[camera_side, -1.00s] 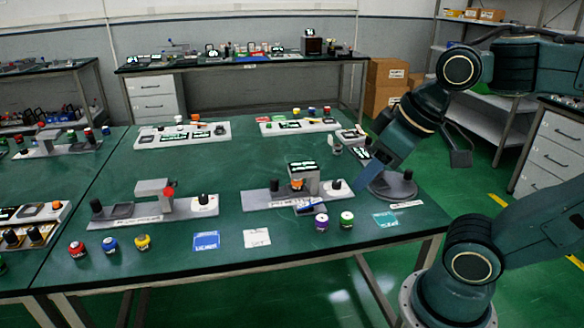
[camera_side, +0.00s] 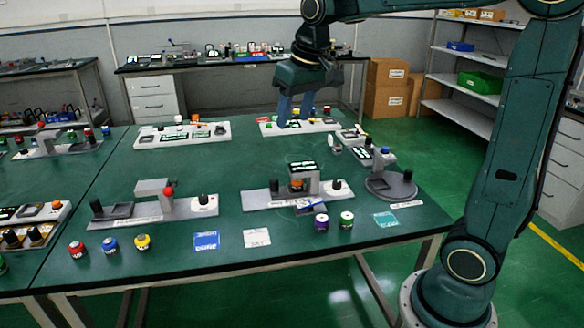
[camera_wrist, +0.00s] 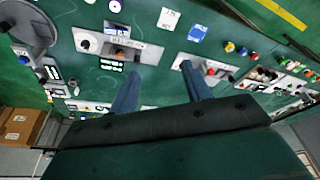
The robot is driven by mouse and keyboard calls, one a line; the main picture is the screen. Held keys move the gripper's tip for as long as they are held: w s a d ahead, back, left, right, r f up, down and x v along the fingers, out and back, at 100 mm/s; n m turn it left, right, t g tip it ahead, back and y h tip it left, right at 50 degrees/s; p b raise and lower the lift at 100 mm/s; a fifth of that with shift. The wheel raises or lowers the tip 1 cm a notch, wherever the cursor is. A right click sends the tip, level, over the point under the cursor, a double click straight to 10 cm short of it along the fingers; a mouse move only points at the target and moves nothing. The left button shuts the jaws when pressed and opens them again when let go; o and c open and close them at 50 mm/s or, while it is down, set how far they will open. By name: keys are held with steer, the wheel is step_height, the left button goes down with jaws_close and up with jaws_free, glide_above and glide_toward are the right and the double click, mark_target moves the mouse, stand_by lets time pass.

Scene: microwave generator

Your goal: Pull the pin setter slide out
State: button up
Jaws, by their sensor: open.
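My gripper (camera_side: 295,114) is open, pointing down over the back white module (camera_side: 327,125) on the green table. Its two blue fingers show apart in the wrist view (camera_wrist: 160,88), with nothing seen between them. I cannot read which unit is labelled pin setter. The left front unit (camera_side: 205,207) has a grey bracket (camera_side: 153,187) with a red knob (camera_side: 169,192). My gripper is apart from both.
Purple (camera_side: 321,222), white-green (camera_side: 347,220), red, blue and yellow knobs stand along the front edge, near flat cards (camera_side: 206,240). A round dark base (camera_side: 391,187) and small lit modules stand at the right. Another back module (camera_side: 160,138) is at the left. Bare table lies between the rows.

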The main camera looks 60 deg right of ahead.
steer(key=w+d+f+m+g, duration=0.1)
steer(key=w+d+f, duration=0.25)
steer(key=w, duration=0.25)
steer(key=w+d+f+m+g, duration=0.1)
steer(key=w+d+f, duration=0.2)
steer(key=w+d, duration=0.25)
steer(key=m+g, duration=0.1)
steer(key=m, duration=0.1)
glide_above(274, 180)
step_height(274, 180, down, 13)
steer(key=shift+d+r+y, duration=0.1)
steer(key=shift+r+y, duration=0.05)
steer(key=shift+y, duration=0.15)
step_height(274, 180, down, 14)
steer(key=shift+r, duration=0.1)
jaws_close()
